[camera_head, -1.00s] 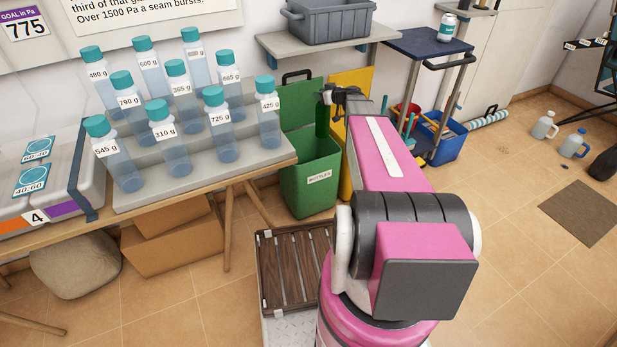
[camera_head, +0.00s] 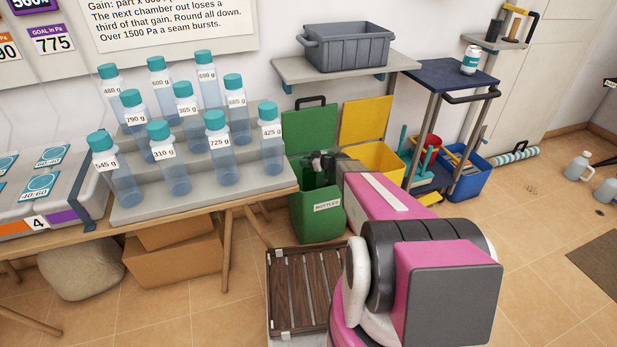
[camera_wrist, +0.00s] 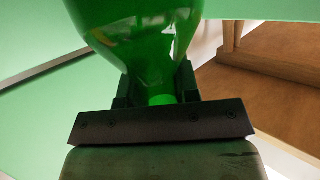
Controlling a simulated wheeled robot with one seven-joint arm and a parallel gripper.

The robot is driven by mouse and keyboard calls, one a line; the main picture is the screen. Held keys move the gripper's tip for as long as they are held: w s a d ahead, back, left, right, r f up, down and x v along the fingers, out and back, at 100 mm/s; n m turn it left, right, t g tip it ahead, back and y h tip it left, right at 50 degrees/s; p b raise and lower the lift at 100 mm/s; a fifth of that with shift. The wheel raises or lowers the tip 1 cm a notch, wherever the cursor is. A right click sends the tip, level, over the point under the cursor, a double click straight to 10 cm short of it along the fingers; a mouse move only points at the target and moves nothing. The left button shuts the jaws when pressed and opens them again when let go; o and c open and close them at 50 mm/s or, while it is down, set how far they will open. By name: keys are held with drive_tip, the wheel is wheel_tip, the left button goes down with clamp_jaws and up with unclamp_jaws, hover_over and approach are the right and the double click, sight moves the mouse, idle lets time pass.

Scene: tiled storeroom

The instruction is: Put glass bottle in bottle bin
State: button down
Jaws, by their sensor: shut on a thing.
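A green glass bottle (camera_wrist: 135,45) fills the upper middle of the wrist view, its neck between my jaws. My gripper (camera_wrist: 158,92) is shut on that neck. In the head view my gripper (camera_head: 322,163) is at the mouth of the green bottle bin (camera_head: 305,218), which is labelled BOTTLES and has its lid raised behind. The bottle hardly shows there; it is hidden by the gripper and the bin's dark opening. Green bin surfaces (camera_wrist: 40,110) lie around the bottle in the wrist view. I cannot tell how deep the bottle is.
A yellow bin (camera_head: 382,157) with a raised lid stands right of the green one. A navy-topped trolley (camera_head: 440,46) is beyond it. A grey shelf (camera_head: 290,70) holding a grey crate (camera_head: 350,46) is above. Several teal-capped bottles stand on a stepped rack (camera_head: 150,207) at left.

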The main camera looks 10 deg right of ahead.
sight(307, 170)
drive_tip(key=shift+f, duration=2.95)
drive_tip(key=c, duration=0.8)
unclamp_jaws()
drive_tip(key=shift+c, duration=0.2)
drive_tip(key=shift+d+r, duration=0.1)
drive_tip(key=shift+r, duration=0.1)
drive_tip(key=v, duration=0.7)
drive_tip(key=shift+s+d, duration=0.1)
drive_tip(key=shift+s, duration=0.05)
